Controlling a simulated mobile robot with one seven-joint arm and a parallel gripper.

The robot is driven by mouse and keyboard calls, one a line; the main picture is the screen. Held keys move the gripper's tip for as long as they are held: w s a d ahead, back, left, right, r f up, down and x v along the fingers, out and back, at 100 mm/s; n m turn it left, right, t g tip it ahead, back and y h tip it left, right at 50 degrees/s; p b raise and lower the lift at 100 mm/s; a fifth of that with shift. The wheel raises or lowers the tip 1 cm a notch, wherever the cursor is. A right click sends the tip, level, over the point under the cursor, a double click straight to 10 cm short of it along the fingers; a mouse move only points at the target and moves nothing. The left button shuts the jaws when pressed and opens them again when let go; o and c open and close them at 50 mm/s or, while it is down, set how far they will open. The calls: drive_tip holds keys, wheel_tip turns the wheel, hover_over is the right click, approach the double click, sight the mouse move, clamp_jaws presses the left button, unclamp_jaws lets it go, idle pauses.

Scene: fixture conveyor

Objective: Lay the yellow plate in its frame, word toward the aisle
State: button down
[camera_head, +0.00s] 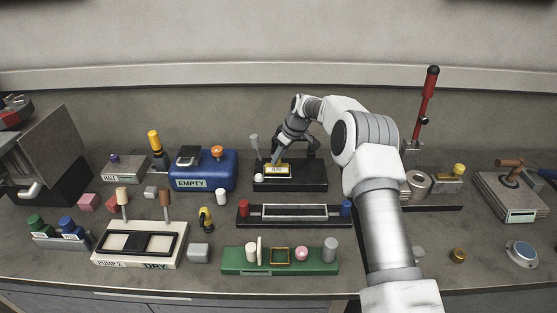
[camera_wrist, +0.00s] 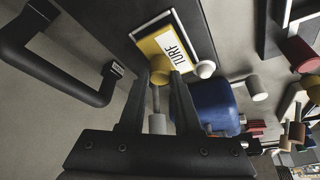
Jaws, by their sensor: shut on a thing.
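The yellow plate (camera_head: 277,170) is at the dark block (camera_head: 300,186) at the back middle. In the wrist view, the plate (camera_wrist: 173,50) has a white panel with the word TURF and a yellow knob (camera_wrist: 160,70). My gripper (camera_wrist: 163,76) is shut on the plate's knob; it also shows in the head view (camera_head: 276,160). I cannot tell whether the plate touches the block. A white-edged rectangular frame (camera_head: 295,218) sits in front on a dark base between a red and a blue post. A small yellow-edged frame (camera_head: 279,263) stands on the green board.
A white ball (camera_head: 259,177) and a grey post (camera_head: 255,145) stand by the block's left end. A blue EMPTY box (camera_head: 205,180) is to the left. A black handle (camera_wrist: 55,70) is beside my gripper. The green board (camera_head: 240,267) carries several small pieces.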

drive_tip(key=shift+f, duration=0.15)
drive_tip(key=shift+f+b, duration=0.3)
drive_tip(key=shift+b, duration=0.2)
drive_tip(key=shift+r, duration=0.4)
drive_tip(key=shift+f+b, duration=0.35)
drive_tip(key=shift+f, duration=0.05)
idle(0.6)
drive_tip(key=shift+r, duration=0.15)
idle(0.3)
drive_tip(key=shift+r, duration=0.25)
drive_tip(key=shift+f+b, duration=0.4)
drive_tip(key=shift+b, duration=0.05)
idle(0.9)
drive_tip(key=shift+r, duration=0.15)
drive_tip(key=shift+r, duration=0.25)
